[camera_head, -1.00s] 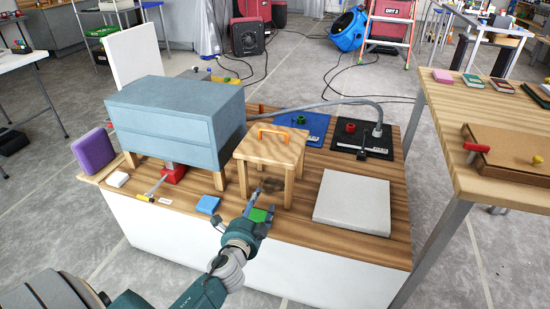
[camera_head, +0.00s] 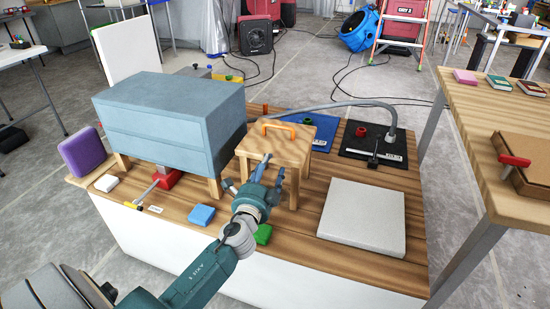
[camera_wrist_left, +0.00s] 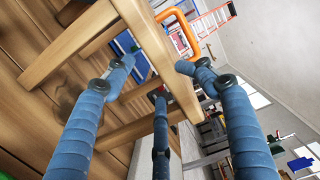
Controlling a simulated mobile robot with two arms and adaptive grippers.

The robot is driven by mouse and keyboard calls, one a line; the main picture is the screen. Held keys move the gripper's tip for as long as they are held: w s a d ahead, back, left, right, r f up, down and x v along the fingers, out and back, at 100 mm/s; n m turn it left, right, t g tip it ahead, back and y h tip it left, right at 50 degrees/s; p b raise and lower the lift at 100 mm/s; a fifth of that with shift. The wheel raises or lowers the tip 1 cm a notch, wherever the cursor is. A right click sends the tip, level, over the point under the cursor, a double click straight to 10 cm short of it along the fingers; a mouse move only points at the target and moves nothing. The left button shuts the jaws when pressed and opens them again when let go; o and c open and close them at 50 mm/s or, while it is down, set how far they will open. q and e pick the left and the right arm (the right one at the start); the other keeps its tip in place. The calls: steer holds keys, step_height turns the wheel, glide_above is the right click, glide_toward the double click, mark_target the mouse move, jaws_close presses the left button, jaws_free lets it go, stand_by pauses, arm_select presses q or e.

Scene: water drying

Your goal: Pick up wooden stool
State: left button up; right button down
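The wooden stool (camera_head: 300,153) stands upright on the wooden platform, with an orange handle (camera_head: 288,128) on top of its seat. My left gripper (camera_head: 256,177) is in front of the stool, near the front edge of its seat. In the left wrist view, the stool's seat edge (camera_wrist_left: 158,50) and orange handle (camera_wrist_left: 180,22) lie just beyond the spread fingers (camera_wrist_left: 158,80). The left gripper is open and holds nothing; I cannot tell whether a finger touches the stool. It hides part of the stool's front left side. My right gripper is not in view.
A blue-grey cabinet (camera_head: 165,117) stands close left of the stool. A grey slab (camera_head: 362,216) lies to its right, black and blue mats behind. A blue block (camera_head: 201,215) and a green block (camera_head: 263,234) lie in front. A wooden table (camera_head: 470,150) stands at right.

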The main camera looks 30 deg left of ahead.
mark_target(273, 153)
arm_select(q)
steer(key=shift+x, duration=3.1)
steer(key=shift+r, duration=0.15)
steer(key=shift+c, duration=0.7)
steer(key=shift+s, duration=0.1)
jaws_close()
steer(key=shift+r, duration=0.3)
steer(key=shift+f, duration=0.1)
